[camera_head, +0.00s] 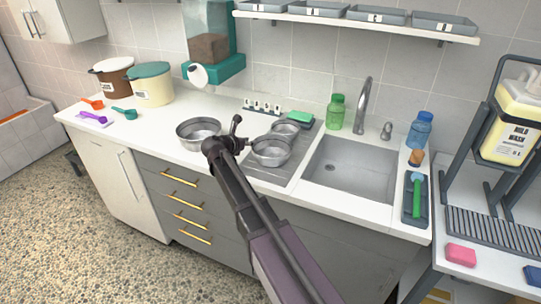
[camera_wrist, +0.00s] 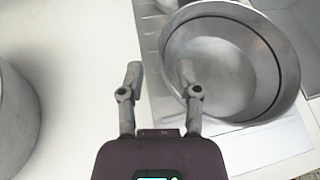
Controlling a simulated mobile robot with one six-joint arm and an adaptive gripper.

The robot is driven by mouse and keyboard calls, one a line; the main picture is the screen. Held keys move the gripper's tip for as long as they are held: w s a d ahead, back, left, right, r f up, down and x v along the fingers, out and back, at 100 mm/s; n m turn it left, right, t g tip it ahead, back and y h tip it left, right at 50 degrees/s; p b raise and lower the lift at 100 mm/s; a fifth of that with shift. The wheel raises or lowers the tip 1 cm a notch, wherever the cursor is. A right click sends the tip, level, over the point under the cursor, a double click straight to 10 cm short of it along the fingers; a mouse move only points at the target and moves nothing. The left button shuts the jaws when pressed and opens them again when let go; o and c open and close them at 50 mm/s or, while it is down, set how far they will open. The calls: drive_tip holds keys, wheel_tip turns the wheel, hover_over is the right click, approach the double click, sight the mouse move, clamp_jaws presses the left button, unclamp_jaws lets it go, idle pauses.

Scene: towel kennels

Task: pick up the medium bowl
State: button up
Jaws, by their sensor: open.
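The medium bowl (camera_head: 271,154) is a steel bowl on the grey drain mat (camera_head: 257,177), left of the sink. It fills the upper right of the wrist view (camera_wrist: 235,70). A smaller steel bowl (camera_head: 285,129) sits just behind it. The largest bowl (camera_head: 198,132) stands on the counter to the left and shows at the left edge of the wrist view (camera_wrist: 14,120). My gripper (camera_head: 241,131) is open and empty at the medium bowl's left side. In the wrist view, its fingers (camera_wrist: 160,74) straddle the left rim, the right one overlapping the bowl; contact is unclear.
The sink (camera_head: 350,168) and tap (camera_head: 363,105) are to the right. A green bottle (camera_head: 335,113) and green sponge (camera_head: 300,117) stand behind. Scoops (camera_head: 92,118) and lidded bins (camera_head: 151,84) are at the far left.

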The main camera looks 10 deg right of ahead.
drive_tip(key=shift+b+x, duration=0.45)
drive_tip(key=shift+x, duration=1.2)
clamp_jaws()
